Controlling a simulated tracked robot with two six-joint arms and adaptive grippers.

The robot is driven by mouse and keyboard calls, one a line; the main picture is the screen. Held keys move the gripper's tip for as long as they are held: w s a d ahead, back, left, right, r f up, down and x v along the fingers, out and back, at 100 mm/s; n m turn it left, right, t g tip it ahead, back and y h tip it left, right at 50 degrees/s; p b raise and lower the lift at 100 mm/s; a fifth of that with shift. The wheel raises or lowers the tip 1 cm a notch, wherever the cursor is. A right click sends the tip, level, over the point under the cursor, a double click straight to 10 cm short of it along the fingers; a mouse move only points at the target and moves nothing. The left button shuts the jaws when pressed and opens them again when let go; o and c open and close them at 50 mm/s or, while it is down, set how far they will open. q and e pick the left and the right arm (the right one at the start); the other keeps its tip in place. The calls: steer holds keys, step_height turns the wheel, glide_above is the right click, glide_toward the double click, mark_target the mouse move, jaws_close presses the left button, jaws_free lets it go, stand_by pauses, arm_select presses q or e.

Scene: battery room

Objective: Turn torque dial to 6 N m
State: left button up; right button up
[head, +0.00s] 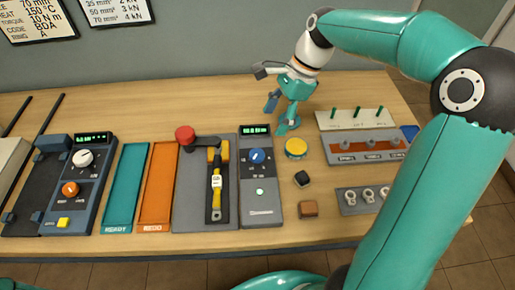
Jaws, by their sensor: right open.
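A blue dial (257,156) sits on a grey panel (261,208) with a small green-lit display (256,130) above it. The display's digits and the dial's markings are too small to read. A lit green button (260,191) is below the dial. My right gripper (278,115) is open and empty, behind and slightly right of this panel, apart from the dial. A second unit at the left has a white dial (82,158), an orange dial (70,188) and its own display (93,138). My left gripper is not in view.
A yellow-and-black tool (216,183) lies in a holder left of the panel, by a red knob (185,134). A yellow round piece (296,148), a black block (302,179) and a brown block (308,208) are to the right. Teal (126,188) and orange (158,187) trays lie left.

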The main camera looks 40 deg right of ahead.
mark_target(257, 153)
steer(key=x, duration=1.2)
steer(key=shift+f, duration=0.1)
steer(key=c, duration=1.1)
steer(key=shift+c, duration=0.2)
